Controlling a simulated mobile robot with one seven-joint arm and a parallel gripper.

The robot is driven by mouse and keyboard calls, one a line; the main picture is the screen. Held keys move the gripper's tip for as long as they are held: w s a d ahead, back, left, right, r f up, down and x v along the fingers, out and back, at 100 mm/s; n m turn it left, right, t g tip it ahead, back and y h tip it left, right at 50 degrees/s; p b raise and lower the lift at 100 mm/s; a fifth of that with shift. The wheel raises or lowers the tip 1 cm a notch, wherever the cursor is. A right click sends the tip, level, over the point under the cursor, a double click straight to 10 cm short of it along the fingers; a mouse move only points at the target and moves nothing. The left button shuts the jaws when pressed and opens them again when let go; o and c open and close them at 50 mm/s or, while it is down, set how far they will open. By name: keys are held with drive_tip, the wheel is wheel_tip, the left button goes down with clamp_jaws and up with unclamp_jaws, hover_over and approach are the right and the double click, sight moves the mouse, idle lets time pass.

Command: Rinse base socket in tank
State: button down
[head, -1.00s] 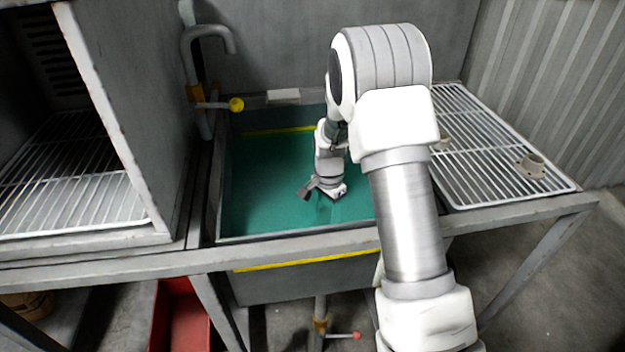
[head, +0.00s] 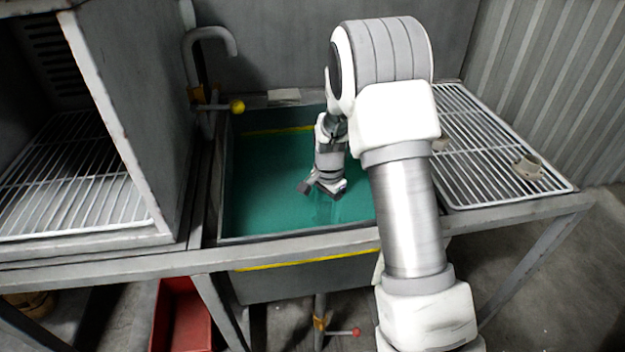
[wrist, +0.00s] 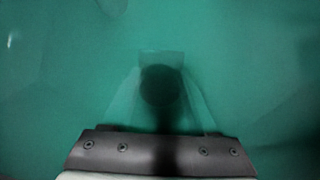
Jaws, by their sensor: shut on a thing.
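The tank (head: 245,190) is a grey rectangular basin of green liquid in the middle of the head view. My gripper (head: 326,203) points down into it, with its palm just above the liquid and its fingers under the surface. In the wrist view a dark round thing (wrist: 160,88) shows blurred through the liquid between the pale fingers. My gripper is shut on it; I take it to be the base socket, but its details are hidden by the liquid.
A wire rack (head: 490,150) to the right of the tank bears a beige socket-like part (head: 529,167) and a second one (head: 441,143), partly hidden by my arm. A grey cabinet (head: 135,110) stands left. A curved pipe (head: 210,40) with a yellow-knobbed lever (head: 237,106) rises behind the tank's left corner.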

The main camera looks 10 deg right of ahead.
wheel_tip(320, 180, up, 26)
drive_tip(key=p, duration=1.8)
drive_tip(key=shift+r, duration=0.15)
